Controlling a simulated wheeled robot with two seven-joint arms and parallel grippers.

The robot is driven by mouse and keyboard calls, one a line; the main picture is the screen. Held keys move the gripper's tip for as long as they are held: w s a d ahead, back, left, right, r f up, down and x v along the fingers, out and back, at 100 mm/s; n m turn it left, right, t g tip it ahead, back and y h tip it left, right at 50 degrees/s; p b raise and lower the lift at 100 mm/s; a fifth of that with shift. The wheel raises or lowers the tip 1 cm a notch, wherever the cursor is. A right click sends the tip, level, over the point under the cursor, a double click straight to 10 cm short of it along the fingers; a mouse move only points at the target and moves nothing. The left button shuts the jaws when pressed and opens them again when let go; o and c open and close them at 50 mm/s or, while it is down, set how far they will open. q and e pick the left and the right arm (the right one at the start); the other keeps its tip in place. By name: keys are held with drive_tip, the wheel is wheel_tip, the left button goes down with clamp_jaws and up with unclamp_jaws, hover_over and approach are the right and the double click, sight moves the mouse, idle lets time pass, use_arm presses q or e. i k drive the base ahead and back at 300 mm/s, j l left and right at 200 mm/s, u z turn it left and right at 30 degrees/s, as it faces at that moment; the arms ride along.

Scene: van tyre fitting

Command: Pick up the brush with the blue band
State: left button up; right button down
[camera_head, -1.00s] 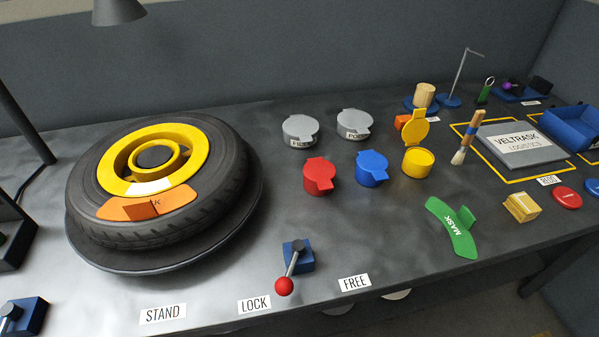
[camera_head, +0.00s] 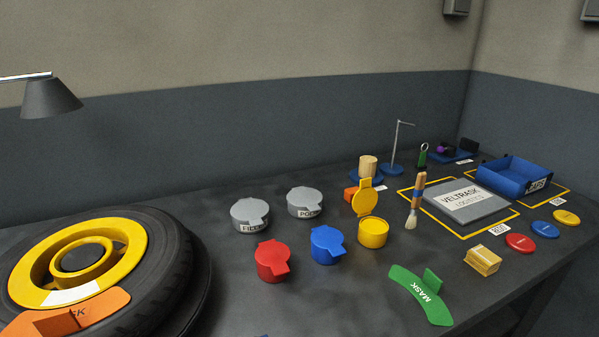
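One brush (camera_head: 417,200) shows right of centre in the head view. It has a wooden handle at the top and pale bristles at the bottom. A darker band crosses its handle, too small for me to be sure of its colour. I cannot tell whether the brush lies on the bench or leans up. It is beside the left edge of the yellow outline around the grey VELTRASK plate (camera_head: 463,200). Neither of my grippers is in view.
Left of the brush stand an open yellow pot (camera_head: 373,234), a blue pot (camera_head: 327,246), a red pot (camera_head: 271,262) and two grey pots. A green MASK piece (camera_head: 418,293) lies in front. A tyre (camera_head: 165,245) fills the lower left. A blue bin (camera_head: 512,177) stands right.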

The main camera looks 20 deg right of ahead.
sight(411, 223)
drive_tip(key=z, duration=1.35)
drive_tip(key=k+u, duration=0.1)
drive_tip(key=u, duration=1.9)
drive_tip(key=z, duration=1.7)
